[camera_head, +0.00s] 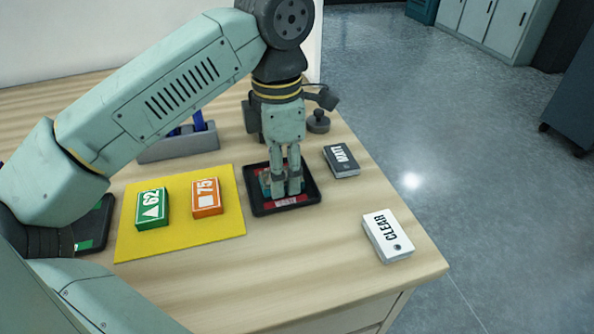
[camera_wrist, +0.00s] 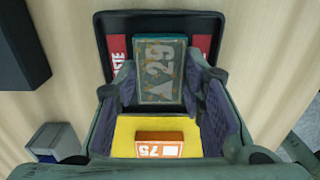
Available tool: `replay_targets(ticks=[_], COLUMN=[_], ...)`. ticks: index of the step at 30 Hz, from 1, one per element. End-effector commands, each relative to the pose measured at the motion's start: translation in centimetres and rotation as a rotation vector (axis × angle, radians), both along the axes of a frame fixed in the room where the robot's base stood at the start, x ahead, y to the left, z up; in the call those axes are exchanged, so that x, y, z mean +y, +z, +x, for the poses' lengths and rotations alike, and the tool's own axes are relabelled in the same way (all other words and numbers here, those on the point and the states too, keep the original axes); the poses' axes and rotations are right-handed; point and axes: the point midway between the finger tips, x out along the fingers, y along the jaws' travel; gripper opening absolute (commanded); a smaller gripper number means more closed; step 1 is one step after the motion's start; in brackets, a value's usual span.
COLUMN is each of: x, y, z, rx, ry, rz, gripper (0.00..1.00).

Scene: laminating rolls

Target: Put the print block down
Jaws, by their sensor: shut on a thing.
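My gripper (camera_head: 284,187) points down into a black tray (camera_head: 313,196) with red labels. It is shut on a worn teal print block (camera_head: 265,183), mostly hidden behind the fingers in the head view. In the wrist view the block (camera_wrist: 162,65) sits between the two fingers (camera_wrist: 162,88), with a triangle and a number on its top face. The block is inside the outline of the tray (camera_wrist: 115,22); I cannot tell whether it touches the tray floor.
Left of the tray, a yellow mat (camera_head: 180,241) bears a green block (camera_head: 152,209) and an orange block (camera_head: 207,198). A dark MATT box (camera_head: 341,161) and a white CLEAR box (camera_head: 388,236) lie to the right. A grey holder (camera_head: 178,147) stands behind. The front table area is clear.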

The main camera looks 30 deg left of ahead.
Motion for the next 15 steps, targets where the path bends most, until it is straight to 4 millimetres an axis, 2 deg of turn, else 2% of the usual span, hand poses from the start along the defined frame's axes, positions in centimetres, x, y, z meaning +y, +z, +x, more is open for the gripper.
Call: replay_targets(ticks=[10,11,15], x=[-0.03,-0.03,-0.03], y=[-0.41,-0.27,-0.21], z=[0.03,0.03,0.04], rx=[0.0,0.0,0.0], ry=[0.0,0.0,0.0], rz=[0.0,0.0,0.0], gripper=[0.11,0.38,0.47])
